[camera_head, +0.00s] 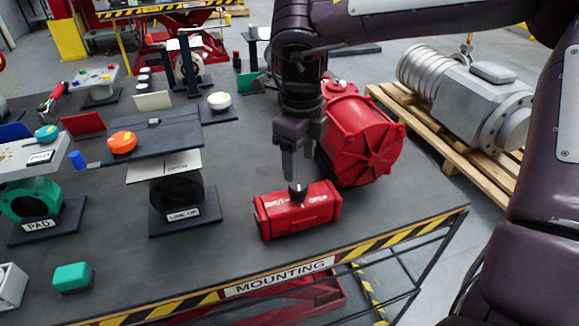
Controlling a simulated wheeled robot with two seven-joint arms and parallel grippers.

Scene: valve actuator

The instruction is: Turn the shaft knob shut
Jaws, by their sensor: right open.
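A small red valve actuator (297,211) with white lettering lies on the dark table near its front edge. A small dark shaft knob (298,190) sits on its top face. My right gripper (295,180) points straight down over the knob, with its fingertips at or just above it. The jaws are open, seen nearly edge-on, and partly hide the knob. I cannot tell whether the fingers touch it. The knob's turn angle is too small to read. My left gripper is not in view.
A large red cylindrical actuator (362,138) stands close behind, right of my gripper. A green block (72,277) lies front left. The table between is clear.

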